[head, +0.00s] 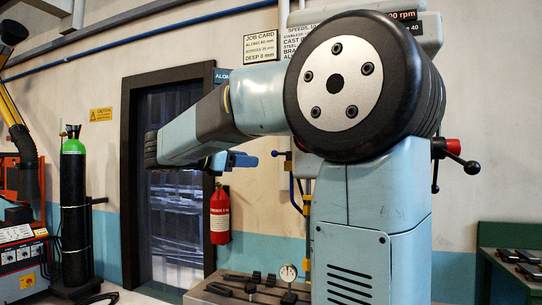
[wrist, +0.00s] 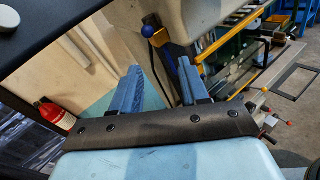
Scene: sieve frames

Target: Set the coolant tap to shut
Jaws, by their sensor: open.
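My gripper (wrist: 159,68) shows two blue fingers spread apart in the wrist view, with nothing between them. In the head view my gripper (head: 242,160) is partly hidden behind my arm and points right. What looks like the coolant tap, a blue knob (wrist: 148,30) on a brass-coloured body (wrist: 159,40), lies beyond the fingertips, apart from them. In the head view a small blue knob (head: 278,153) shows just right of the fingertips. Its fittings are mostly hidden by my arm, and I cannot read the tap's setting.
A red fire extinguisher (head: 220,215) hangs on the wall below my gripper. A machine table (head: 225,292) with clamps and a dial gauge stands below. A black-and-green gas cylinder (head: 74,210) is at left. A black ball-ended handle (head: 471,167) is at right.

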